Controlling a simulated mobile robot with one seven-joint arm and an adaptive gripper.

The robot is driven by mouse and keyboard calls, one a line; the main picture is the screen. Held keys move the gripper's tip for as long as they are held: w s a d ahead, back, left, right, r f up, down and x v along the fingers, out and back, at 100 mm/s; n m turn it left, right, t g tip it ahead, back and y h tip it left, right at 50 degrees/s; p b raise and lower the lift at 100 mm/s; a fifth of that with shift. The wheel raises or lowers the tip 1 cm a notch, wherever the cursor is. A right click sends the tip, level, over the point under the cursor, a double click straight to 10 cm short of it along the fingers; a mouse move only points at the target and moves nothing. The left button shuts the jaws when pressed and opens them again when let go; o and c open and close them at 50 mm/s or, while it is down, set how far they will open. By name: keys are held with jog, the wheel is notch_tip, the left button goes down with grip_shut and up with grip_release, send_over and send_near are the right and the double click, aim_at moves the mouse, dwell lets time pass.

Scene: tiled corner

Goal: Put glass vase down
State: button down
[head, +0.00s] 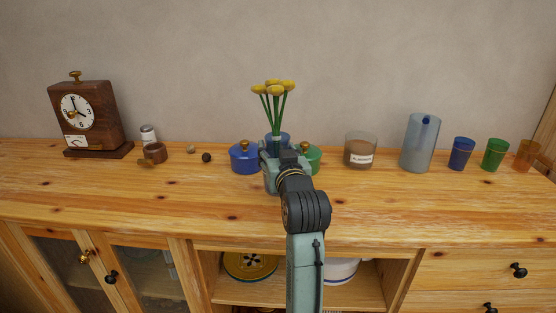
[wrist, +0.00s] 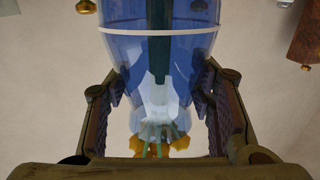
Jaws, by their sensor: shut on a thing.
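The glass vase (head: 284,138) is clear blue and holds several yellow flowers on green stems. It stands upright in my gripper (head: 271,158) over the wooden counter, between a blue pot and a green pot. In the wrist view the blue vase (wrist: 160,50) fills the space between the two fingers of my gripper (wrist: 160,85), with the yellow blooms low in the picture. The gripper is shut on the vase. My arm hides the vase's lower part in the head view, so I cannot tell whether its base touches the counter.
A blue pot (head: 244,159) and a green pot (head: 313,158) flank the vase closely. An almonds jar (head: 360,151), a tall blue pitcher (head: 419,144) and coloured cups stand right. A clock (head: 87,118) and small items stand left. The front of the counter (head: 420,210) is clear.

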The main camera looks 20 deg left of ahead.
jog(key=shift+w+f+p, duration=0.15)
jog(key=shift+f+p, duration=0.25)
jog(key=shift+f, duration=1.3)
jog(key=shift+f, duration=0.2)
jog(key=c, duration=0.7)
grip_release()
